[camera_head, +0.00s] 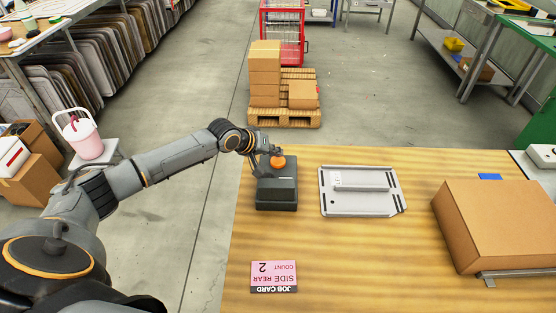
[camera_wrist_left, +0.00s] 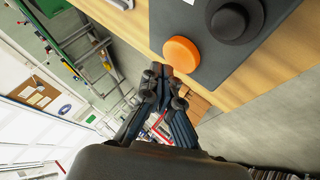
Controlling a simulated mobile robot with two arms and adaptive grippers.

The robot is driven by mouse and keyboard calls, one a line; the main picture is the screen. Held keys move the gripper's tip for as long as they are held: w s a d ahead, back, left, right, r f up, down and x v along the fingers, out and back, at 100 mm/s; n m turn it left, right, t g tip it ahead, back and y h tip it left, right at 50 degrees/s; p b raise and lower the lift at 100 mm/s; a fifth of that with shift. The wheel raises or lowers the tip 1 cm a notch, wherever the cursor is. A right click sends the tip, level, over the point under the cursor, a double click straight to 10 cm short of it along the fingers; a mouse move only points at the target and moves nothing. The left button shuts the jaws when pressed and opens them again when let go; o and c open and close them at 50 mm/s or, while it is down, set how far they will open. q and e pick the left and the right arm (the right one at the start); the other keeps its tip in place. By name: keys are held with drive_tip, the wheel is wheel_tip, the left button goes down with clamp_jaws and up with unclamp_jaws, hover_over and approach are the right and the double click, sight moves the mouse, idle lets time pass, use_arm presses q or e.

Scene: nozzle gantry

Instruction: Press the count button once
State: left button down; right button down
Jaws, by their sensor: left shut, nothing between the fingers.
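A dark grey box (camera_head: 276,196) with an orange round button (camera_head: 277,161) stands at the left part of the wooden table. My left gripper (camera_head: 270,151) is at the far side of this box, close to the orange button, with its fingers shut and empty. In the left wrist view the fingertips (camera_wrist_left: 161,72) are just beside the orange button (camera_wrist_left: 181,54). I cannot tell whether they touch it. A black round knob (camera_wrist_left: 236,20) sits on the same dark box (camera_wrist_left: 205,72). My right gripper is not in view.
A pink job card (camera_head: 273,277) reading "SIDE REAR COUNT 2" lies near the front. A light grey tray (camera_head: 335,207) sits right of the box. A cardboard box (camera_head: 500,225) is at the table's right. Bare table lies between card and cardboard box.

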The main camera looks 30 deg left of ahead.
sight(276, 161)
use_arm(q)
drive_tip(key=shift+f, duration=0.15)
drive_tip(key=shift+f, duration=0.2)
drive_tip(key=shift+f, duration=0.65)
idle(0.8)
drive_tip(key=shift+r, duration=0.15)
drive_tip(key=shift+r+p, duration=0.85)
drive_tip(key=shift+p, duration=0.1)
drive_tip(key=shift+r, duration=0.1)
wheel_tip(276, 161, up, 5)
drive_tip(key=p, duration=0.5)
